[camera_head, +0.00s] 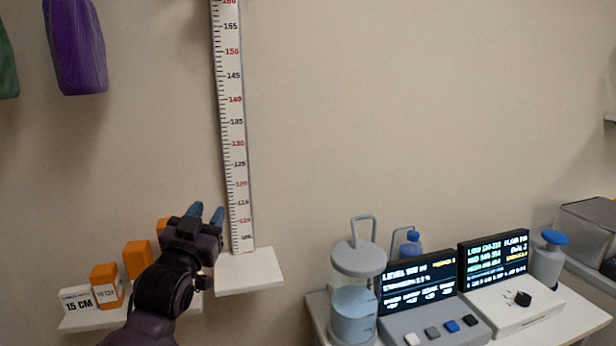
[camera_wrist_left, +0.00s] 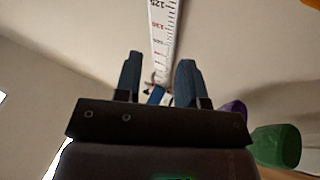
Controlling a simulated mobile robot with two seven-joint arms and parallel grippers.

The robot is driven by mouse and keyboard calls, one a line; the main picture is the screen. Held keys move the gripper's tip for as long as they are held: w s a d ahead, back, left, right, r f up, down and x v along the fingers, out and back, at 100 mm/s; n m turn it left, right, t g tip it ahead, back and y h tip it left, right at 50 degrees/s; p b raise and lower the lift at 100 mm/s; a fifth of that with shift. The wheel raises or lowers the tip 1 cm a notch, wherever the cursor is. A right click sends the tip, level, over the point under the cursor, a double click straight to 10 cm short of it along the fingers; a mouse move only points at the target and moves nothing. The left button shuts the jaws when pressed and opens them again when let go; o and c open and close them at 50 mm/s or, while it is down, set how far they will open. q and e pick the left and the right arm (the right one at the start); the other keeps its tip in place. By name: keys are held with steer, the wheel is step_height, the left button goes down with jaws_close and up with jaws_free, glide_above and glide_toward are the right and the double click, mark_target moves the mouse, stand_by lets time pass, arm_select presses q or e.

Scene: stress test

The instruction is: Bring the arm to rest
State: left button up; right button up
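My left gripper (camera_head: 207,214) is raised in front of the wall in the head view, just left of the foot of the measuring scale. Its two blue fingers point up and stand apart with nothing seen between them. In the left wrist view the left gripper (camera_wrist_left: 160,78) also shows its fingers spread. The tall white measuring scale (camera_head: 233,140) shows beyond the fingers in the left wrist view (camera_wrist_left: 164,45). A small blue and dark thing lies beyond the fingers and is too blurred to name. My right gripper is in neither view.
A white shelf (camera_head: 255,280) sits under the scale. Orange boxes (camera_head: 107,286) and a "15 CM" card (camera_head: 78,300) stand on a lower-left shelf. At right, a table carries a water cylinder (camera_head: 355,300), a button panel (camera_head: 432,328), screens and a blue-capped bottle (camera_head: 549,258). A purple bag (camera_head: 76,45) hangs upper left.

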arm_select(q)
steer(key=s+a+f+n+g+y, duration=0.15)
steer(key=s+f, duration=0.25)
steer(key=f, duration=0.4)
steer(key=s+a+f+g, duration=0.2)
steer(key=s+f, duration=0.2)
steer(key=f, duration=0.5)
steer(key=s+a+f+g+y, duration=0.1)
steer(key=s+f, duration=0.3)
steer(key=f, duration=0.4)
steer(key=s+a+f+g, duration=0.2)
steer(key=s+f, duration=0.6)
steer(key=s, duration=0.2)
steer(key=s+a+f+n+g+y, duration=0.1)
steer(key=s+a+f+g, duration=0.1)
steer(key=s+f, duration=0.6)
steer(key=shift+s+f+g, duration=0.15)
steer(key=shift+s+g, duration=0.5)
steer(key=shift+s, duration=0.5)
steer(key=shift+n, duration=0.25)
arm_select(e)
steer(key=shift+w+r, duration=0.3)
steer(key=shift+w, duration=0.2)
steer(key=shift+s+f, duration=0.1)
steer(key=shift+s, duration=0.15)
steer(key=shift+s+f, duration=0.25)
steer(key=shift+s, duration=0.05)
